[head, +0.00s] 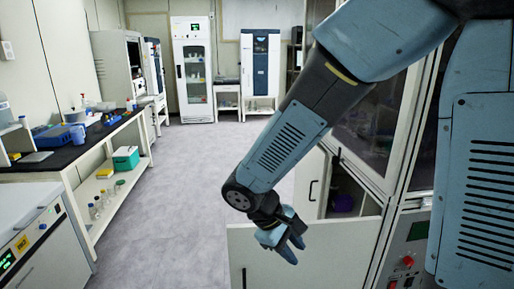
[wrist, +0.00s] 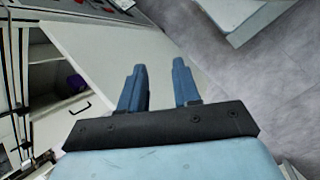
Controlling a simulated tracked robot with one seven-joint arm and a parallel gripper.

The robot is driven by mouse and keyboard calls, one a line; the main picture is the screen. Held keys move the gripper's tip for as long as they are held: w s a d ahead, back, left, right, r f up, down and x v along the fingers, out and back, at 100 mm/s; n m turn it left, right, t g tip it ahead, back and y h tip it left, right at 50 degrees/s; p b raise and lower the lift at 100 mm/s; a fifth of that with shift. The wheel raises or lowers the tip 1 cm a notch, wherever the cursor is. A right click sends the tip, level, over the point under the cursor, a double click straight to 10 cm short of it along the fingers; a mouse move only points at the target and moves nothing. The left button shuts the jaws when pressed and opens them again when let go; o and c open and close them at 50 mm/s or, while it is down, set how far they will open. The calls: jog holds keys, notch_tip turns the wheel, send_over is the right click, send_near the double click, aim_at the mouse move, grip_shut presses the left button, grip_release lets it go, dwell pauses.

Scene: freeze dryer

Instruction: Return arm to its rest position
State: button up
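My gripper (head: 290,246) hangs at the end of my blue arm, in the lower middle of the head view, in front of an open white cabinet door. In the wrist view my gripper (wrist: 159,75) shows its two blue fingers apart with nothing between them. The white door (wrist: 110,60) lies beyond the fingers there. The arm reaches down and to the left from the upper right of the head view. I see no object held.
A white cabinet (head: 345,200) with a dark, open compartment stands on the right, its door (head: 330,250) swung out near the gripper. A lab bench (head: 75,155) with bottles and boxes runs along the left. Grey floor (head: 190,190) lies clear between. Tall glass-fronted units (head: 194,75) stand at the back.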

jog(key=s+d+r+m+t+y, duration=0.2)
jog(key=d+r+m+y, duration=0.1)
jog(key=d+r+m, duration=0.2)
jog(key=s+d+r+m+t+y, duration=0.3)
jog(key=d+r+m, duration=0.2)
jog(key=d+r, duration=0.5)
notch_tip(320, 180, up, 4)
jog(key=shift+d+r, duration=0.1)
jog(key=shift+d, duration=0.05)
dwell(0.8)
